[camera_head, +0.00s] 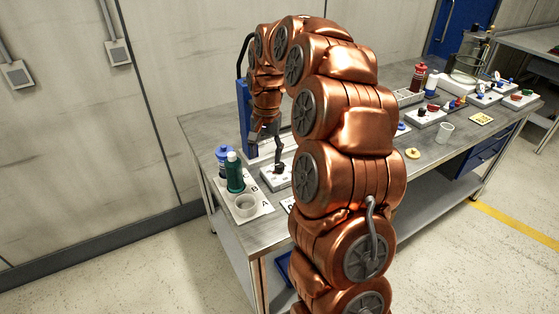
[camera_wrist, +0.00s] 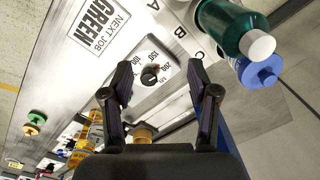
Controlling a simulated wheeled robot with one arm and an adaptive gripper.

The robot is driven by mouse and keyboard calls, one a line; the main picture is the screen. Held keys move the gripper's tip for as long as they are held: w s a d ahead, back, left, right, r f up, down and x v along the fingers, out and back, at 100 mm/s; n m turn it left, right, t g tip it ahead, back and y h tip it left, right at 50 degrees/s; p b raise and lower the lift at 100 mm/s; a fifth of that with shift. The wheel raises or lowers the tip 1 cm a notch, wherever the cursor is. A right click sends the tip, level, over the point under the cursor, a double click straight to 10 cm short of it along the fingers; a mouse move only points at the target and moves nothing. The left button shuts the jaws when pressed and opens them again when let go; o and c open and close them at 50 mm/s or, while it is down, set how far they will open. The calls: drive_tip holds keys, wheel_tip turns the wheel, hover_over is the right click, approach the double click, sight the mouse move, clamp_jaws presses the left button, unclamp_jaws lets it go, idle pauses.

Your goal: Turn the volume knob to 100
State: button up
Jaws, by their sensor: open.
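My gripper (camera_wrist: 160,72) is open, with one dark finger on each side of the dial in the wrist view. The knob lies between the fingers in the picture, apart from both, nearer the left finger. In the head view my gripper (camera_head: 266,150) points down above the white dial block (camera_head: 277,178) on the bench, and the knob is hard to make out.
A "NEXT JOB GREEN" card (camera_wrist: 97,27) lies nearby. A blue post (camera_head: 244,115) stands behind my gripper.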

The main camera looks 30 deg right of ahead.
sight(280, 164)
drive_tip(key=w+d+m, duration=0.1)
drive_tip(key=d, duration=0.1)
drive_tip(key=w+d+f, duration=0.1)
drive_tip(key=d, duration=0.2)
drive_tip(key=w+d+f+m, duration=0.1)
drive_tip(key=d, duration=0.1)
drive_tip(key=shift+w+d+f+m+p, duration=0.2)
drive_tip(key=shift+w+f+m+p, duration=0.05)
drive_tip(key=shift+w+m+p, duration=0.1)
drive_tip(key=shift+f+p, duration=1.4)
drive_tip(key=shift+f, duration=2.55)
clamp_jaws()
